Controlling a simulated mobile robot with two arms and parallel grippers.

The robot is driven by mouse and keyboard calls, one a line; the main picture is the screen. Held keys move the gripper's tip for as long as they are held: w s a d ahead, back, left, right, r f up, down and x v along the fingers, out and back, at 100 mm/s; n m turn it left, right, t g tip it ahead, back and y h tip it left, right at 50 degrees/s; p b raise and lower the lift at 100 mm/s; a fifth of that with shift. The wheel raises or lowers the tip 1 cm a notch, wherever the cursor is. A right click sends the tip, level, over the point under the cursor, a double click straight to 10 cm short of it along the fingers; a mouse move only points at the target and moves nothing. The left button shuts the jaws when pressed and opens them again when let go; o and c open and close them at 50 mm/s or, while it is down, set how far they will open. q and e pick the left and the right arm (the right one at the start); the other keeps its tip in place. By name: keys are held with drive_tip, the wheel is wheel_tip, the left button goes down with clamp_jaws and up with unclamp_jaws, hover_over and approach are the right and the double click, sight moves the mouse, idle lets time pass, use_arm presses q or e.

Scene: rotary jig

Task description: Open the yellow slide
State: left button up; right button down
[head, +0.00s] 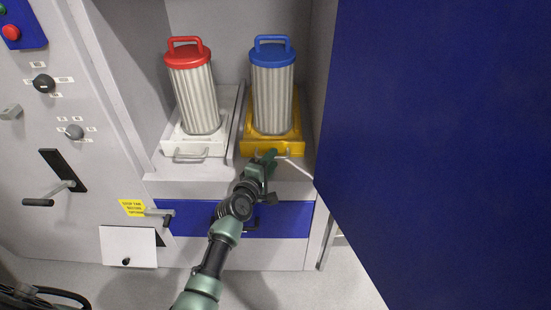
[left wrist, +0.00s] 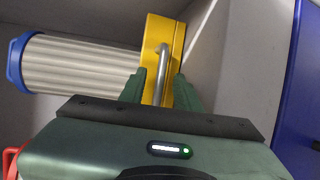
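The yellow slide (head: 228,147) sits on the cabinet shelf under the blue-topped filter (head: 272,92). A thin metal handle is on its front. In the left wrist view the yellow slide (left wrist: 173,35) shows ahead, with its handle (left wrist: 162,60) reaching between my fingers. My left gripper (head: 270,157) is at the slide's front, at the handle. In the wrist view, gaps show between the handle and both fingers of the left gripper (left wrist: 160,90), so it looks open around the handle. My right gripper is not in view.
A white slide (head: 185,148) with a red-topped filter (head: 192,95) stands to the left, behind a thin divider. A large blue door (head: 440,130) stands close on the right. A blue drawer front (head: 285,220) is below the shelf. Knobs and a lever (head: 62,185) are on the left panel.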

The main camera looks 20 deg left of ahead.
use_arm(q)
drive_tip(key=shift+x, duration=1.2)
clamp_jaws()
drive_tip(key=shift+f, duration=0.1)
idle(0.5)
